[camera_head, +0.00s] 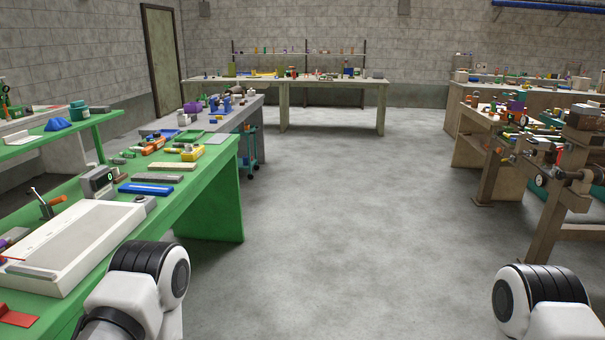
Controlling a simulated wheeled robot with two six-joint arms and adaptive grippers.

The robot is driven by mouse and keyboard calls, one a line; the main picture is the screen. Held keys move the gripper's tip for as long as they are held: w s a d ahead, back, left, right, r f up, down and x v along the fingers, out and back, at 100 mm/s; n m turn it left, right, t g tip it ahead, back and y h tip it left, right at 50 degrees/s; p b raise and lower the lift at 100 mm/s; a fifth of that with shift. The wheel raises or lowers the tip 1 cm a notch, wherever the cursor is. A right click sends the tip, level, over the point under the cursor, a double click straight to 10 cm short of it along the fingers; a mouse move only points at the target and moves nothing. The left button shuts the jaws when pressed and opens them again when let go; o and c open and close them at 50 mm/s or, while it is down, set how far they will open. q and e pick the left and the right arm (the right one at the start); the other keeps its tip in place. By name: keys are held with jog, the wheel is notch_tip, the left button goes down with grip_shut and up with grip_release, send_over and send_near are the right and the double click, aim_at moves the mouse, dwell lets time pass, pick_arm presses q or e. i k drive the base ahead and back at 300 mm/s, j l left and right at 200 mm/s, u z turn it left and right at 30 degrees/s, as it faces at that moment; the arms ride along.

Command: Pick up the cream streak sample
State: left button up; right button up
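A flat cream bar (173,166) lies on the green bench (218,183) at the left, between a grey bar and small orange and yellow items. It may be the cream streak sample, but it is too small to be sure. No gripper of mine shows in the head view. Only links of my two arms show at the bottom left and bottom right, away from the cream bar.
On the green bench are a blue bar (146,188), a grey bar (157,178), a white tray (97,228) and a small device with a display (98,181). Cluttered benches stand at the back and right. The grey floor (340,200) between them is clear.

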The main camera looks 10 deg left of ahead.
aim_at(155, 165)
jog(key=i, duration=0.7)
jog(key=i+u, duration=0.1)
jog(key=i, duration=0.65)
jog(key=i+l, duration=0.15)
jog(key=i, duration=0.55)
jog(key=i+u, duration=0.1)
jog(key=i, duration=0.6)
jog(key=i+l+u, duration=0.15)
jog(key=i+u, duration=0.3)
jog(key=i+l+u, duration=1.05)
jog(key=l+u, duration=0.25)
jog(key=i+l+u, duration=0.2)
jog(key=l+u, duration=0.25)
jog(key=l, duration=0.2)
